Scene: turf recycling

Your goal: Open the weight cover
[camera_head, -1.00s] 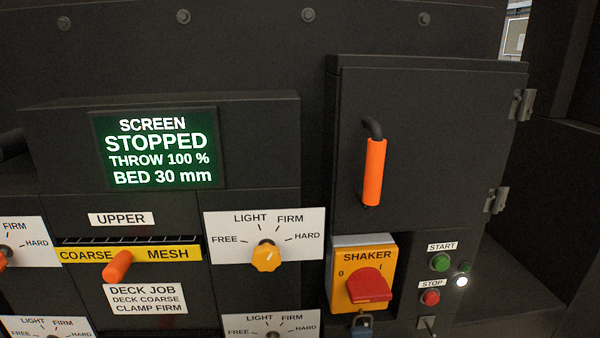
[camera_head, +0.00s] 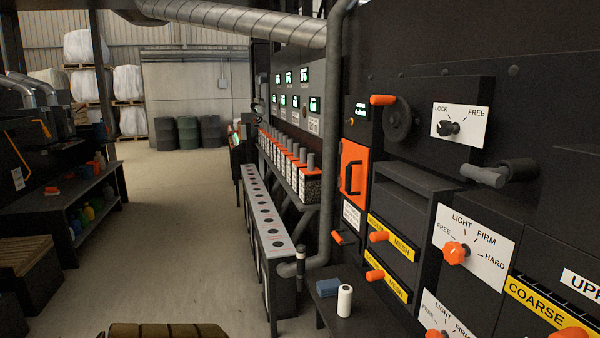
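No label reading weight cover is legible, so I cannot tell which part it is. An orange panel (camera_head: 354,168) with a black handle sits on the machine front, right of centre, and looks closed. A small display (camera_head: 361,112) is above it. To its right are a handwheel (camera_head: 399,120) with an orange grip and a LOCK/FREE knob (camera_head: 448,129) on a white plate. Neither of my grippers is in view.
The dark machine fills the right side, with orange-handled mesh drawers (camera_head: 395,240). A low shelf holds a white roll (camera_head: 344,300) and blue cloths (camera_head: 327,288). A long bench (camera_head: 265,225) runs back. The concrete floor (camera_head: 170,230) is clear on the left, before dark barrels (camera_head: 188,133).

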